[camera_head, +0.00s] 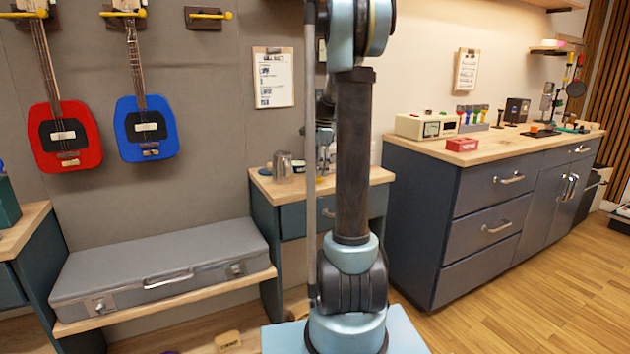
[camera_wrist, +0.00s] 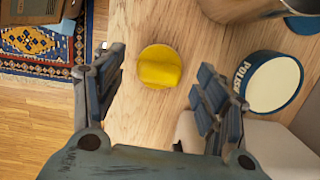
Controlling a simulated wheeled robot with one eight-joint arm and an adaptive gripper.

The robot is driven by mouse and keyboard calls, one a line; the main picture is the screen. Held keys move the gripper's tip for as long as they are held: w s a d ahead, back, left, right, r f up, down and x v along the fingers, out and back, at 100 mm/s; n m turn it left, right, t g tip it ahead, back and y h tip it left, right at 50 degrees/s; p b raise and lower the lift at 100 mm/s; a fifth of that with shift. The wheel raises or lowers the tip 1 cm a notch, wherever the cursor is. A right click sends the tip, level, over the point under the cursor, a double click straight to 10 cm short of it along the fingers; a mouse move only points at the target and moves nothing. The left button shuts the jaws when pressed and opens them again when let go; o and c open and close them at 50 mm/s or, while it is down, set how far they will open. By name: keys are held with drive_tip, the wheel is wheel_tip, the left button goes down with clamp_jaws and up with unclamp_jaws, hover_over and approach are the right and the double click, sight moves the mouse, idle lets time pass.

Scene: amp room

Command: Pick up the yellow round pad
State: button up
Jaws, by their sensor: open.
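The yellow round pad (camera_wrist: 160,66) lies on a light wooden surface (camera_wrist: 140,118) in the wrist view, near the top middle. My gripper (camera_wrist: 160,90) is open, one finger on each side of the picture, with the pad in the gap between and slightly beyond the fingertips. Nothing is held, and the fingers look apart from the pad. In the head view I cannot make out the pad, and my arm covers part of the small cabinet top (camera_head: 262,183).
A round tin with "POLISH" lettering (camera_wrist: 273,84) sits right of the gripper. A metal mug (camera_wrist: 235,8) is at the top right; it also shows in the head view (camera_head: 283,167). A grey case (camera_head: 160,265) lies on a low bench. A patterned rug (camera_wrist: 40,42) is on the floor.

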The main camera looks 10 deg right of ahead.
drive_tip(key=shift+a+f, duration=0.1)
drive_tip(key=shift+f, duration=0.85)
drive_tip(key=c, duration=1.1)
drive_tip(key=shift+r, duration=0.1)
wheel_tip(320, 180, up, 10)
drive_tip(key=shift+f, duration=0.1)
